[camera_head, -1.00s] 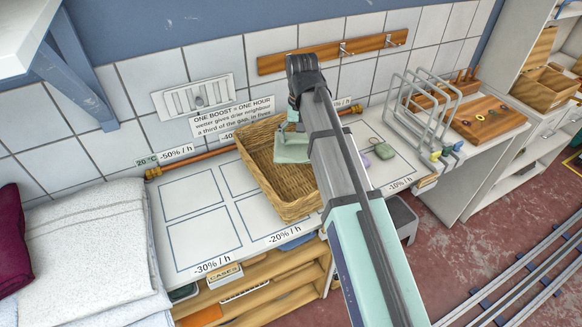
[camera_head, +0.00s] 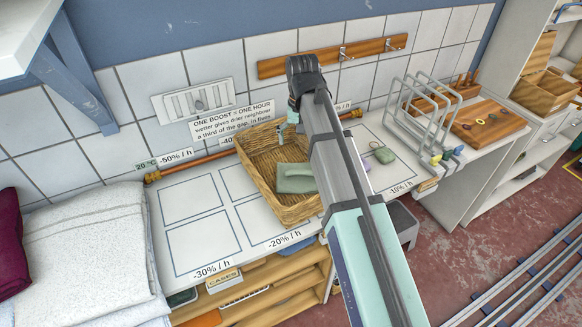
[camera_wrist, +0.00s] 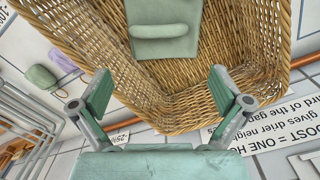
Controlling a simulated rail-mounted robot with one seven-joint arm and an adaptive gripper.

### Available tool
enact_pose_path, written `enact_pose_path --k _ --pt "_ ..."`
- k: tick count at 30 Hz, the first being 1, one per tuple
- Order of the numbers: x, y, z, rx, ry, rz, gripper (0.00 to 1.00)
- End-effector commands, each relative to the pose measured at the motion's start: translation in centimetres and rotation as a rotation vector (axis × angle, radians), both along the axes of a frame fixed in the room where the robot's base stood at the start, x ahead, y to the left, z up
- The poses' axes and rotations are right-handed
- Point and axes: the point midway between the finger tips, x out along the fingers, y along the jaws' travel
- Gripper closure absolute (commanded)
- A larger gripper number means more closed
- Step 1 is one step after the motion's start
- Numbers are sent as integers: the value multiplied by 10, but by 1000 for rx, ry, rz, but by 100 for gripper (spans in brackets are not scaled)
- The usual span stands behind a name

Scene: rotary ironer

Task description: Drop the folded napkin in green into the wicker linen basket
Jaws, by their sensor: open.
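The green folded napkin (camera_head: 294,180) lies inside the wicker linen basket (camera_head: 262,158), toward its near side. In the wrist view the napkin (camera_wrist: 165,28) rests on the woven bottom of the basket (camera_wrist: 262,45), apart from my fingers. My gripper (camera_wrist: 165,95) is open and empty, with its two green-padded fingers spread wide over the basket's back part. In the head view my arm hides most of my gripper (camera_head: 287,122), which shows only in part by the basket's far rim, and covers the basket's right side.
The basket stands on a white counter with outlined squares (camera_head: 203,239). A wire rack (camera_head: 425,105) and a wooden board (camera_head: 485,118) stand to the right. A small green item (camera_head: 384,154) lies right of my arm. Folded white linen (camera_head: 85,250) is at the left.

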Motion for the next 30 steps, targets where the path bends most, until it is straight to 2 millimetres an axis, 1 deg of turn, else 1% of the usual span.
enact_pose_path --k 1,9,12,15,18,21,30 --pt "1 0 9 0 -2 0 0" --pt "2 1 61 0 -2 0 0" --pt "2 0 78 0 -1 0 0" --pt "1 0 91 0 -1 0 0" --pt "1 0 100 0 0 0 0" --pt "0 0 104 0 1 0 0" --pt "0 0 105 0 1 0 0"
